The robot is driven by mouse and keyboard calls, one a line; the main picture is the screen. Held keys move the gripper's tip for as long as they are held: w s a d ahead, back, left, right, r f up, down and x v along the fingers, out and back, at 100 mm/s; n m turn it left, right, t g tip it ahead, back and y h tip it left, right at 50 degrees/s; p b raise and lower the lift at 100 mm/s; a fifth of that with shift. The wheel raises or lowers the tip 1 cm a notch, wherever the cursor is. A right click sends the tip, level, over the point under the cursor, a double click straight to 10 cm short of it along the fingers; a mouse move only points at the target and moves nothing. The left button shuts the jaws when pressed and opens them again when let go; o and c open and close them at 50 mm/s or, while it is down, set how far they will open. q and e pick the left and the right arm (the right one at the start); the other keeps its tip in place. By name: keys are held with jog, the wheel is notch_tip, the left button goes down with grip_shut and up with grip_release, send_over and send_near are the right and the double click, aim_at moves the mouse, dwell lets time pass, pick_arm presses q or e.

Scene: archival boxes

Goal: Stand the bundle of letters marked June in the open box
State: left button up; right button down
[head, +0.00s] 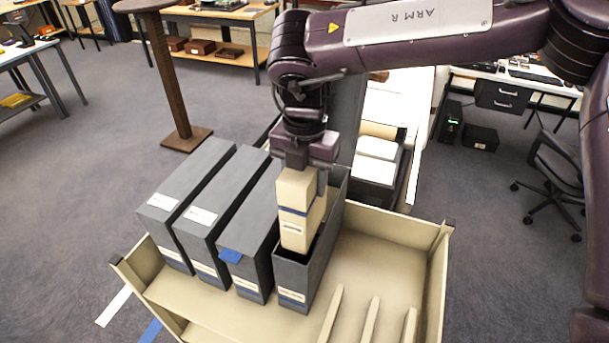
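The bundle of letters (294,233) is cream with a dark blue band and a small label too small to read. It is upright, with its lower end in or just over the mouth of the open grey box (293,281). My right gripper (304,172), on the arm marked "ARM R", is above the box and shut on the top of the bundle. The lower end of the bundle shows in front of the box's dark inside; I cannot tell whether it touches the bottom. My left gripper is not in view.
Several closed grey boxes (182,195) stand left of the open one in a cream tray (395,265); one has a blue tab (230,255). Low cream dividers (371,320) stand at the tray's right. A brown post (170,75) stands behind. A white-topped unit (378,148) is beyond.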

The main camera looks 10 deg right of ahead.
jog(key=shift+f+b, duration=0.75)
jog(key=shift+f, duration=0.8)
jog(key=shift+f+b, duration=1.2)
jog(key=shift+f, duration=1.05)
jog(key=shift+f+b, duration=1.25)
jog(key=shift+f, duration=0.8)
jog(key=c, duration=0.6)
grip_release()
jog(key=shift+r, duration=0.1)
